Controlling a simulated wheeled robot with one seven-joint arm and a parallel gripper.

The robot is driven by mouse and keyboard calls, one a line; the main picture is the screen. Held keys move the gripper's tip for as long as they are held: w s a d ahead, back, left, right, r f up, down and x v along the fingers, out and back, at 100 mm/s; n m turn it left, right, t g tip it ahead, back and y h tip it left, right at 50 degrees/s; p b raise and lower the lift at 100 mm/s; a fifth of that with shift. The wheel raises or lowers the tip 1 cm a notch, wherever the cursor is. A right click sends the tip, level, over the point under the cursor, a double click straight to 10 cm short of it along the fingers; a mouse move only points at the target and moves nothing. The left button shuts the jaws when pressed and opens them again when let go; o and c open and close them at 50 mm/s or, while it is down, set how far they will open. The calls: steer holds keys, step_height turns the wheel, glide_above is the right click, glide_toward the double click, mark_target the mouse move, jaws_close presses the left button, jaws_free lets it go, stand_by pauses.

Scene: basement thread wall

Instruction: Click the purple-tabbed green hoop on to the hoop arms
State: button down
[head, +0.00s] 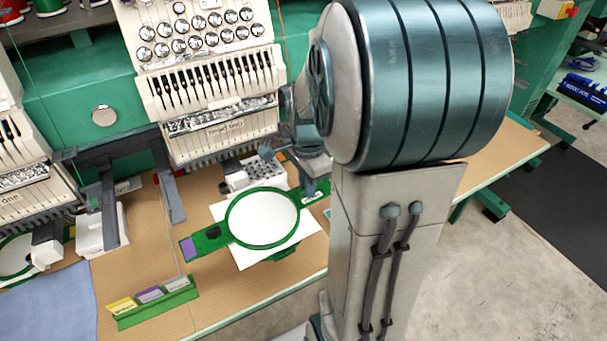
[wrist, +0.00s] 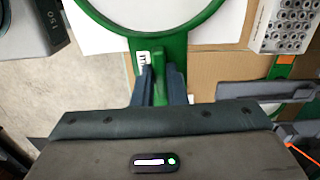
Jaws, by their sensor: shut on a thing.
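The purple-tabbed green hoop (head: 232,235), a green ring with white cloth stretched in it, is over the table in front of the middle machine head. Its purple tab (head: 188,250) points left. My gripper (head: 318,188) is shut on the tab at the opposite, right end. The wrist view shows my two fingers (wrist: 160,86) pinching this green tab, beside a small white label. A dark grey hoop arm (head: 171,192) stands left of and behind the hoop, apart from the purple tab. A grey bar (wrist: 265,91) near my gripper may be the other arm.
A white block with holes (head: 240,176) sits just behind the hoop, under the needle head (head: 215,85). A green holder (head: 155,302) with yellow, purple and white cards stands at front left. Another machine head (head: 30,165) is at left. Brown tabletop lies bare between.

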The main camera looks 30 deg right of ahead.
steer(key=shift+d+r+m, duration=0.1)
steer(key=shift+m, duration=0.2)
steer(key=shift+w+d, duration=0.1)
steer(key=w+f, duration=0.2)
steer(key=w, duration=0.9)
steer(key=shift+w+f, duration=0.35)
steer(key=shift+f, duration=0.05)
stand_by(0.3)
